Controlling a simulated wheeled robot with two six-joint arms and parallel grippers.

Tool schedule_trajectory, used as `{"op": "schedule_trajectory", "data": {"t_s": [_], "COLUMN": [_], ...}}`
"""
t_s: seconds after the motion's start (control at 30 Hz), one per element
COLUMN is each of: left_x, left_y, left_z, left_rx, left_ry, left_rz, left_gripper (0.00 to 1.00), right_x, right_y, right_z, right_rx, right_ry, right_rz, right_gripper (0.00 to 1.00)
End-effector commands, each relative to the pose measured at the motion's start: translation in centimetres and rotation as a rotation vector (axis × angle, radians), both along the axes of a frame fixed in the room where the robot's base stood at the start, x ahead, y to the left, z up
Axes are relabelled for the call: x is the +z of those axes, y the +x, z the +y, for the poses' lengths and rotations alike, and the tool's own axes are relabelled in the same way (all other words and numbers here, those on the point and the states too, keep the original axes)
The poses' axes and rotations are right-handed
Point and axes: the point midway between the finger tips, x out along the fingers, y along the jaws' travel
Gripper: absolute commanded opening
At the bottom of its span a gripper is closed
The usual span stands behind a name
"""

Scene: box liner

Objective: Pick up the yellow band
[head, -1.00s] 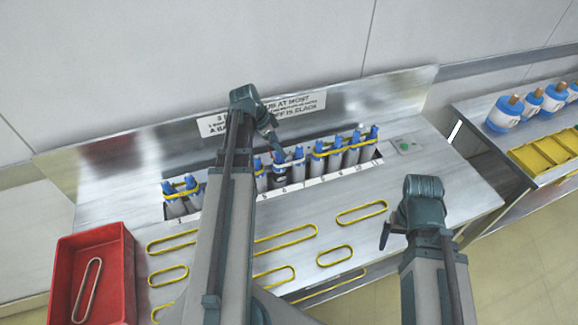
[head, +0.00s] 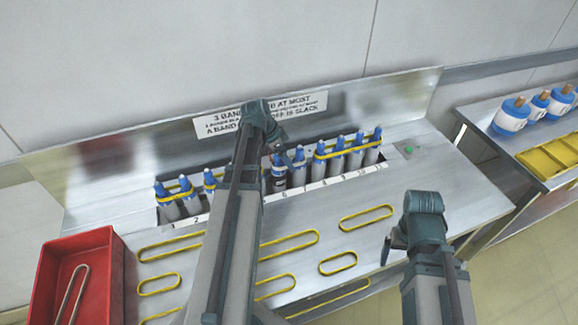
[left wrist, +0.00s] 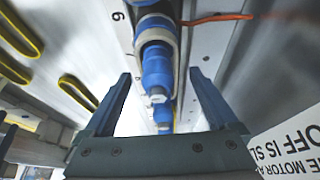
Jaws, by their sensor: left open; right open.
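Several yellow bands lie flat on the metal bench, among them a long one (head: 289,246) and a small one (head: 338,263). Another yellow band (head: 345,151) is stretched around blue-tipped bottles at the right of the row; which band is meant I cannot tell. My left gripper (head: 280,147) is open over the middle of the row. In the left wrist view its fingers (left wrist: 160,76) are spread on both sides of a blue bottle tip (left wrist: 157,70), with a pale band (left wrist: 150,37) around that bottle. My right gripper (head: 388,250) is open and empty above the bench's front right.
A red bin (head: 112,285) with a pale band (head: 73,294) stands at the left. A sign (head: 290,108) is on the back panel. A side bench at the right holds blue-and-white containers (head: 511,116) and a yellow tray (head: 560,150).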

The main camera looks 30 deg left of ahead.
Motion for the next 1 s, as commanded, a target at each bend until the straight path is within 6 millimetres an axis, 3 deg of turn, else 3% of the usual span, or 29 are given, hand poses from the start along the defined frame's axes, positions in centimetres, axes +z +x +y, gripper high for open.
{"op": "schedule_trajectory", "data": {"t_s": [0.13, 0.6, 1.0], "left_x": [0.14, 0.13, 0.68], "left_y": [-0.02, -0.03, -0.02], "left_z": [0.0, 0.01, 0.02], "left_rx": [0.0, 0.0, 0.0], "left_ry": [0.0, 0.0, 0.0], "left_rz": [0.0, 0.0, 0.0], "left_gripper": [0.91, 0.06, 0.04], "right_x": [0.14, 0.13, 0.67], "right_y": [0.0, 0.0, 0.0], "right_z": [0.0, 0.0, 0.0], "right_rx": [0.0, 0.0, 0.0], "right_ry": [0.0, 0.0, 0.0], "right_rz": [0.0, 0.0, 0.0], "right_gripper": [0.91, 0.91, 0.91]}}
